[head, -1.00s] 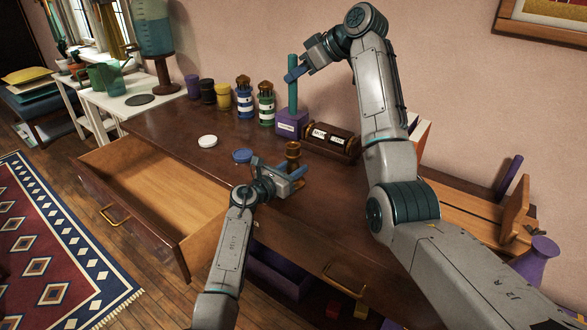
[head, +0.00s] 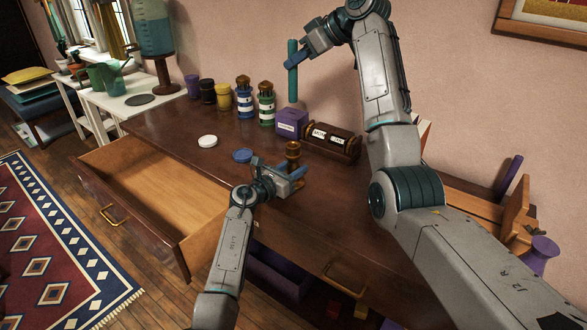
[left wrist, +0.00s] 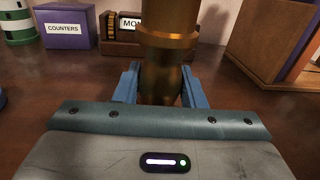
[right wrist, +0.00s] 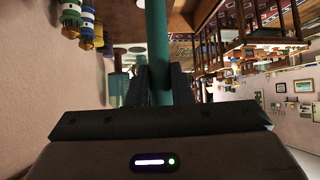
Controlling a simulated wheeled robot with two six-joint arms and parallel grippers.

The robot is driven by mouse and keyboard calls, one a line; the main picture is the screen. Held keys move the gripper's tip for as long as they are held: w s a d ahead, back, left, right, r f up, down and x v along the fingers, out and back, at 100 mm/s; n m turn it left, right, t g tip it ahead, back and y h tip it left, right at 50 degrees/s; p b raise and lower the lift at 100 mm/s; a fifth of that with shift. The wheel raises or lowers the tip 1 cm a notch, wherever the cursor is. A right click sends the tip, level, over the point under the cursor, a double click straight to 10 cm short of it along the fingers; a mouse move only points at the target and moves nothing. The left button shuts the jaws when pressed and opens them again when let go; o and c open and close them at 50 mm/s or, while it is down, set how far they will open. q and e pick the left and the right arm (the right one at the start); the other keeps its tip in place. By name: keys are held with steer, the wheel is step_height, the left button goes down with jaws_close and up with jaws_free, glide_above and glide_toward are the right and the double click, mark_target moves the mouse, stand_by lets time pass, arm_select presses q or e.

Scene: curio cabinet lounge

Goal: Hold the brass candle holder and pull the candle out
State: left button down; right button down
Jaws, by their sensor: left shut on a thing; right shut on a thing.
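The brass candle holder (head: 292,152) stands upright on the brown desk top. My left gripper (head: 292,180) is shut on its lower part; the left wrist view shows the brass body (left wrist: 162,75) between the two fingers. The teal candle (head: 293,75) is clear of the holder, upright in the air above and behind it, near the purple box. My right gripper (head: 297,55) is shut on the candle near its upper part. The right wrist view shows the candle (right wrist: 157,45) between the fingers.
A purple box labelled counters (head: 292,123) and a dark brown labelled box (head: 331,141) stand behind the holder. Striped lighthouse-like figures (head: 266,105) stand to their left. A white disc (head: 207,141) and a blue disc (head: 243,156) lie on the desk. A drawer (head: 150,195) is open at left.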

arm_select(q)
steer(key=shift+f, duration=0.1)
steer(key=c, duration=0.8)
jaws_free()
steer(key=shift+c, duration=0.2)
steer(key=shift+s, duration=0.1)
steer(key=v, duration=1.1)
steer(key=shift+s+a, duration=0.25)
steer(key=shift+a, duration=0.05)
steer(key=shift+s+a, duration=0.1)
steer(key=shift+s, duration=0.05)
